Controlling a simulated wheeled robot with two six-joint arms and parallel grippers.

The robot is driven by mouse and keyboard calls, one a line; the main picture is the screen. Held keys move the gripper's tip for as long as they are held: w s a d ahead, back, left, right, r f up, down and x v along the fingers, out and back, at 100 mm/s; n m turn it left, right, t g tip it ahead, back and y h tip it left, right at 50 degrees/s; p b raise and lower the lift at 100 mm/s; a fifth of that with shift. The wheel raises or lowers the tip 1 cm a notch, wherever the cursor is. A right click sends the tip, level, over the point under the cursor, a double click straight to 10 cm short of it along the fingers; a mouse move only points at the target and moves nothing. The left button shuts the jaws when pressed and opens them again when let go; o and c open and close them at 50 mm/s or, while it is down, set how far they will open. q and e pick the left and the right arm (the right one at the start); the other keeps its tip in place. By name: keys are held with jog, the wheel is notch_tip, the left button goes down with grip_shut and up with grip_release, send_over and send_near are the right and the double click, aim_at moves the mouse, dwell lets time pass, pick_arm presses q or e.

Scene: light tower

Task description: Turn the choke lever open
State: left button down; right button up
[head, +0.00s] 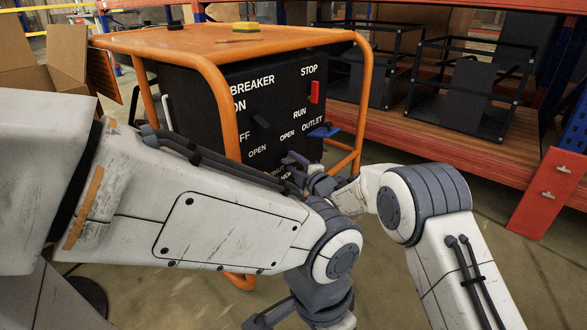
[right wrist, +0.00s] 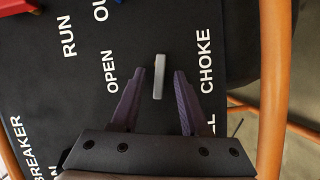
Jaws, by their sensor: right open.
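The choke lever (right wrist: 159,76) is a short light-grey bar on the black control panel (right wrist: 45,65), between the words OPEN and CHOKE in the right wrist view. My right gripper (head: 297,163) is at the lower part of the panel. In the right wrist view its two purple fingers stand apart, one on each side of the lever, with gaps showing on both sides. In the head view the choke lever is hidden behind my arm and gripper. My left gripper (head: 268,317) is low at the bottom edge, partly cut off, its fingers unclear.
The panel also carries a red switch (head: 315,92), a blue outlet lever (head: 323,131) and a black breaker lever (head: 261,121). An orange tube frame (head: 366,95) surrounds the machine. A yellow block (head: 246,27) lies on its top. Orange shelving (head: 440,130) with black crates stands right.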

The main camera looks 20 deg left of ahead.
jog(key=shift+w+a, duration=0.2)
grip_shut()
